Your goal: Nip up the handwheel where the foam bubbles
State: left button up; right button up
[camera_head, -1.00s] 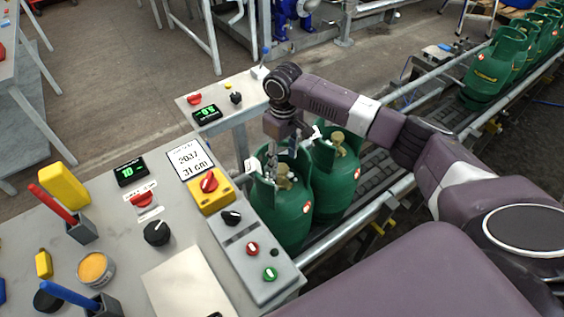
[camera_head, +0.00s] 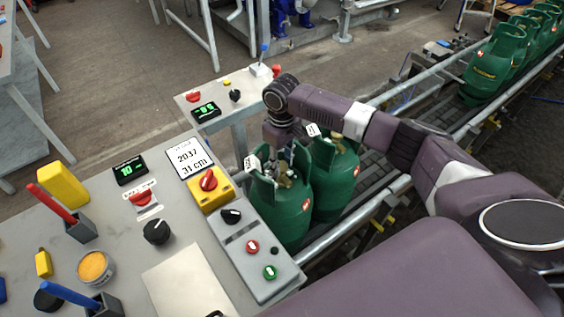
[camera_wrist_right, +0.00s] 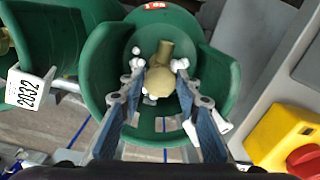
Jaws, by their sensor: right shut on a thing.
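A green gas cylinder (camera_head: 290,218) stands at the near end of the conveyor, with a brass valve and handwheel at its top. A second green cylinder (camera_head: 336,188) stands just behind it to the right, with its own brass valve. My right gripper (camera_wrist_right: 158,70) points down inside the near cylinder's collar, its two fingers shut on the brass handwheel (camera_wrist_right: 159,80). Small white blobs, possibly foam, show around this valve; the fingers hide part of it. In the head view the wrist covers most of the grip. My left gripper is not in view.
A white tag (camera_wrist_right: 28,88) hangs on the neighbouring cylinder's collar. The control desk (camera_head: 110,215) with knobs, buttons and a sign (camera_head: 189,158) lies close to the left. The conveyor rail (camera_head: 345,220) runs alongside. More cylinders (camera_head: 493,62) stand at the far right.

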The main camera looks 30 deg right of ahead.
jog(key=m+p, duration=0.2)
jog(key=p, duration=0.1)
jog(key=m+p, duration=0.2)
jog(key=p, duration=0.2)
jog(key=shift+a+r, duration=0.1)
jog(key=shift+r, duration=0.25)
jog(key=shift+f+m+p, duration=0.15)
jog(key=shift+m+p, duration=0.5)
jog(key=shift+m, duration=0.05)
jog(key=shift+f, duration=0.1)
jog(key=o, duration=1.2)
jog(key=shift+c, duration=0.2)
